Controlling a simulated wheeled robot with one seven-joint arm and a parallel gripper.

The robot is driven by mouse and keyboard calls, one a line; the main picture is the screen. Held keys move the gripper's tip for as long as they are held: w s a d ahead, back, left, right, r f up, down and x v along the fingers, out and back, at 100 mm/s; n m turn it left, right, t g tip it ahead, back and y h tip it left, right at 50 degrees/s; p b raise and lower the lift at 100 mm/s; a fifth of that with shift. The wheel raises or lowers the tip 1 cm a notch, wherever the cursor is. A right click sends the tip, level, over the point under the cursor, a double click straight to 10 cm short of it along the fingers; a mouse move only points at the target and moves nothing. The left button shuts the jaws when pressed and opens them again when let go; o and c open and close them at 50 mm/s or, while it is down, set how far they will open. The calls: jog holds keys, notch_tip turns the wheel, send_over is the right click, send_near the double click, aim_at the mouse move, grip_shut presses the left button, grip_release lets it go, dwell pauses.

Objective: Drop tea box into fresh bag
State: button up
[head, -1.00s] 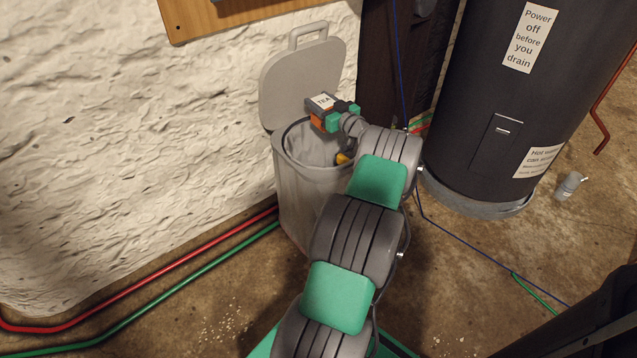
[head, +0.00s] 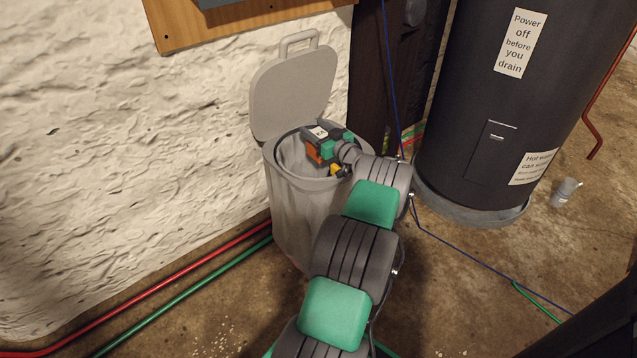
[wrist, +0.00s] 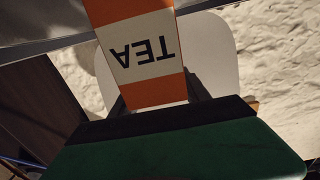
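The tea box is orange with a white label reading TEA. In the head view the tea box (head: 314,151) is at the mouth of the grey bin, and it also fills the upper middle of the wrist view (wrist: 140,50). My gripper (head: 322,143) is shut on the tea box. A grey bag lines the bin (head: 292,215), whose lid (head: 292,92) stands open against the wall. The inside of the bag is partly hidden by my gripper and arm. I cannot tell whether the bag holds anything.
A black water heater (head: 495,110) stands to the right of the bin. A dark post (head: 372,80) is just behind. Red and green pipes (head: 190,285) run along the wall base. A small grey cup (head: 565,192) is on the floor at right.

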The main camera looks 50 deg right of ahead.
jog(key=o, duration=0.4)
jog(key=shift+r, duration=0.1)
jog(key=r, duration=0.1)
jog(key=r+p, duration=0.1)
jog(key=r, duration=0.1)
jog(key=r+p, duration=0.1)
jog(key=shift+s+a+r, duration=0.3)
jog(key=shift+a+r, duration=0.05)
jog(key=shift+r, duration=0.05)
jog(key=r, duration=0.1)
jog(key=s+a+r+p, duration=0.1)
jog(key=s+a+r, duration=0.1)
jog(key=shift+s+a+r+p, duration=0.1)
jog(key=shift+a+r+p, duration=0.05)
jog(key=shift+r+p, duration=0.25)
jog(key=shift+s+a+r+p, duration=0.4)
jog(key=shift+s+a+r, duration=0.3)
jog(key=shift+s+a, duration=0.5)
jog(key=shift+s+a+r+p, duration=0.45)
jog(key=shift+s+a+r, duration=0.25)
jog(key=shift+s+a, duration=0.45)
jog(key=shift+s+a+r+p, duration=0.4)
jog(key=shift+s+a+r, duration=0.45)
jog(key=shift+a, duration=0.5)
jog(key=shift+s+f, duration=0.1)
jog(key=shift+f, duration=0.05)
